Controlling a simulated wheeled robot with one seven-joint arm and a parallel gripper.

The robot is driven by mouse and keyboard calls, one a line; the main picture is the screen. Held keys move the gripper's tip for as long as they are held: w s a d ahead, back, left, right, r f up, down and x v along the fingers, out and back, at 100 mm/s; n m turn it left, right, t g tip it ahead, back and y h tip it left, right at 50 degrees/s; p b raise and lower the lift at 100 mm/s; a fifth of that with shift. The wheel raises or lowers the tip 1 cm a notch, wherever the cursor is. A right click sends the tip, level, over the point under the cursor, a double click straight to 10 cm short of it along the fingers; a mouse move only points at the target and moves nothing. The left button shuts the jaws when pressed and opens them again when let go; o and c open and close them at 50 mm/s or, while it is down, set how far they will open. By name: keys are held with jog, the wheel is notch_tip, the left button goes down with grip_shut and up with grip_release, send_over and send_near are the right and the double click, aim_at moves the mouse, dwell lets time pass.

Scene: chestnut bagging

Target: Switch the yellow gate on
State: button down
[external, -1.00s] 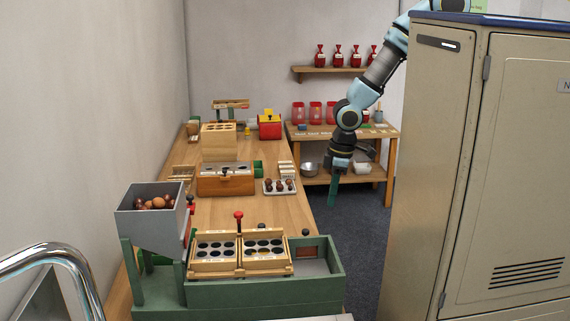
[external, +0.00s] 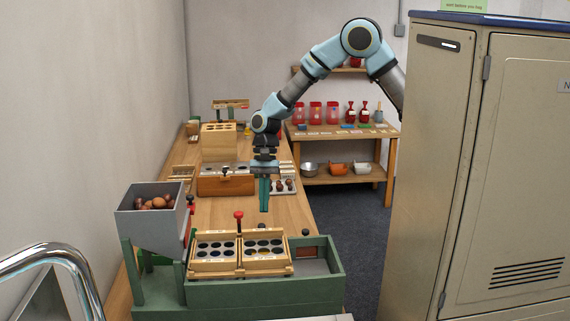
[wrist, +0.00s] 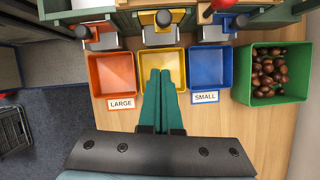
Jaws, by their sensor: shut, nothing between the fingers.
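Similar gates with black knobs stand on both sides, above the orange tray (wrist: 111,73) and the blue tray (wrist: 210,67). My gripper (wrist: 162,74) is shut and empty. Its green fingers overlap the yellow tray in the picture, below the gate. In the external view my gripper (external: 264,208) points down behind the green sorting stand (external: 265,295). I cannot make out the yellow gate there.
A green bin of chestnuts (wrist: 246,85) stands right of the blue tray. A red ball knob (wrist: 222,5) is near the right gate. A grey hopper with chestnuts (external: 148,225) stands left of the wooden cup trays (external: 240,270). A tall locker (external: 425,180) is at right.

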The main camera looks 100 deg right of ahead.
aim_at(261, 224)
jog(key=shift+w+a+f+p, duration=0.1)
jog(key=shift+a+f+p, duration=0.35)
jog(key=shift+a, duration=0.4)
jog(key=shift+w+a+f+p, duration=0.15)
jog(key=shift+a+f+p, duration=0.3)
jog(key=shift+a, duration=0.4)
jog(key=shift+w+a+f+p, duration=0.1)
jog(key=shift+a+f+p, duration=0.3)
jog(key=shift+a, duration=0.45)
jog(key=shift+r, duration=0.1)
jog(key=shift+w+a+r+p, duration=0.1)
jog(key=shift+a+r+p, duration=0.1)
jog(key=shift+r+p, duration=0.3)
jog(key=shift+w+a+r+p, duration=0.1)
jog(key=shift+a+r+p, duration=0.05)
jog(key=shift+r+p, duration=0.35)
